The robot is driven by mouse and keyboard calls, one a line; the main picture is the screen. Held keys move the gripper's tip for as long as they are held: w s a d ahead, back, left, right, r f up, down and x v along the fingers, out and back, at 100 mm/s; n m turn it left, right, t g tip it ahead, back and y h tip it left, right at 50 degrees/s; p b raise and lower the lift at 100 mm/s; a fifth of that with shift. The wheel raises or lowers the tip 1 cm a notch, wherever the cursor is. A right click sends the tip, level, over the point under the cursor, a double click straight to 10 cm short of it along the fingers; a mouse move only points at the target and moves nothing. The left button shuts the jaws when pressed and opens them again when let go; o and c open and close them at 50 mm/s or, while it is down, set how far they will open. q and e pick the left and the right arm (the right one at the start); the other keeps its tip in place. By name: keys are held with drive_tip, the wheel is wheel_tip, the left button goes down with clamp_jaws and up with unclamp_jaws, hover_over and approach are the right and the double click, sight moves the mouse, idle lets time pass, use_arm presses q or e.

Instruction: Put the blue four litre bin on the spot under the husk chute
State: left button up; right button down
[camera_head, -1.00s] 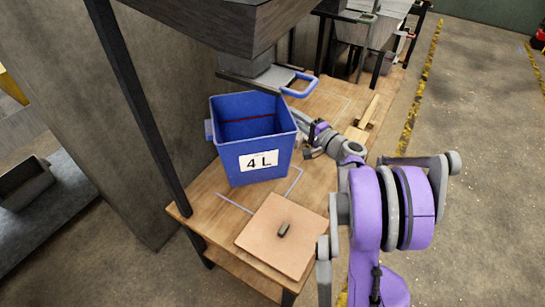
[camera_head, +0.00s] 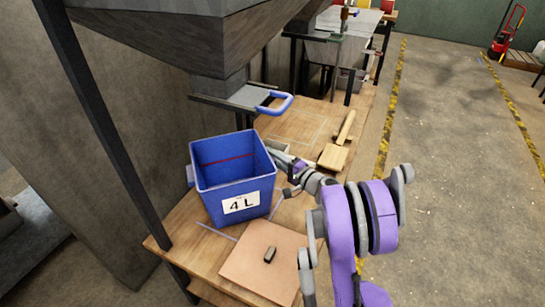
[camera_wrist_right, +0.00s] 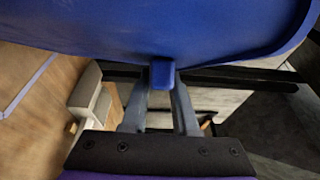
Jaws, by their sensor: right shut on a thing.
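The blue bin (camera_head: 232,185), marked 4 L, is upright and open at the top, and no contents show. It stands over the thin-lined spot (camera_head: 215,231) on the wooden table, its near lower edge close to the front line. I cannot tell whether its base touches the table. The grey chute (camera_head: 180,45) hangs above and behind it. My right gripper (camera_head: 276,160) is at the bin's right side; in the right wrist view its fingers (camera_wrist_right: 160,105) are shut on a blue tab (camera_wrist_right: 162,73) on the bin's wall. My left gripper is out of view.
A slide plate with a blue handle (camera_head: 275,103) sticks out below the chute, close above the bin. A wooden scoop-like piece (camera_head: 334,157) lies further back. A dark post (camera_head: 100,120) stands left.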

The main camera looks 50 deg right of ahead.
drive_tip(key=c, duration=0.7)
unclamp_jaws()
drive_tip(key=shift+s+r, duration=0.1)
drive_tip(key=shift+r, duration=0.2)
drive_tip(key=shift+s+a+f+p, duration=0.15)
drive_tip(key=shift+s+p, duration=0.3)
drive_tip(key=shift+s, duration=2.5)
drive_tip(key=shift+s+a+p, duration=0.1)
drive_tip(key=shift+s+p, duration=0.3)
drive_tip(key=shift+s, duration=2.55)
